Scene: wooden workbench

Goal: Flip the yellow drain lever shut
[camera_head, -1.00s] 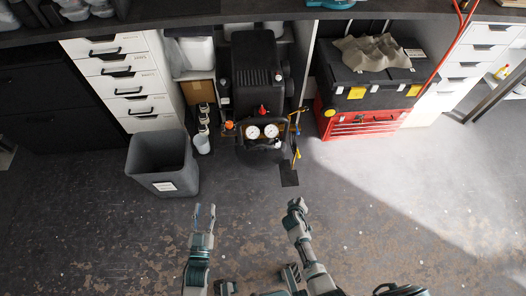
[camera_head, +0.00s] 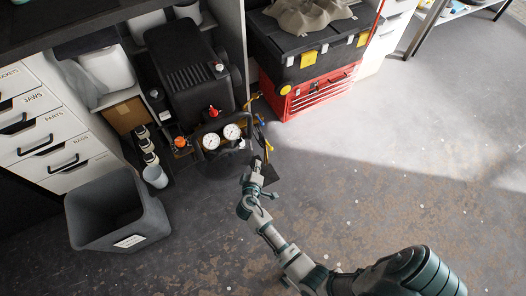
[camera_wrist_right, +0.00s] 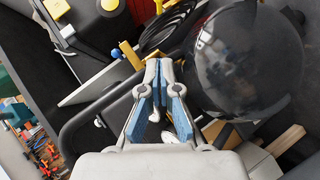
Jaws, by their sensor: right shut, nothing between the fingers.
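The black compressor (camera_head: 190,75) stands under the bench with two round gauges at its front. Small yellow pieces (camera_head: 268,145) show at its right front side, just beyond my right gripper (camera_head: 256,165). Which of them is the drain lever I cannot tell from the head view. In the right wrist view, a yellow bar-like piece (camera_wrist_right: 130,55) lies just left of the fingertips (camera_wrist_right: 158,66), apart from them as far as I can see. My right gripper is shut and empty beside the compressor's rounded black tank (camera_wrist_right: 250,60). My left gripper is out of view.
A grey bin (camera_head: 118,212) stands left of the compressor, beside white drawers (camera_head: 50,125). A red toolbox (camera_head: 312,95) with a black case on top stands to its right. A black tube (camera_wrist_right: 85,115) runs close left of the gripper. The floor in front is clear.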

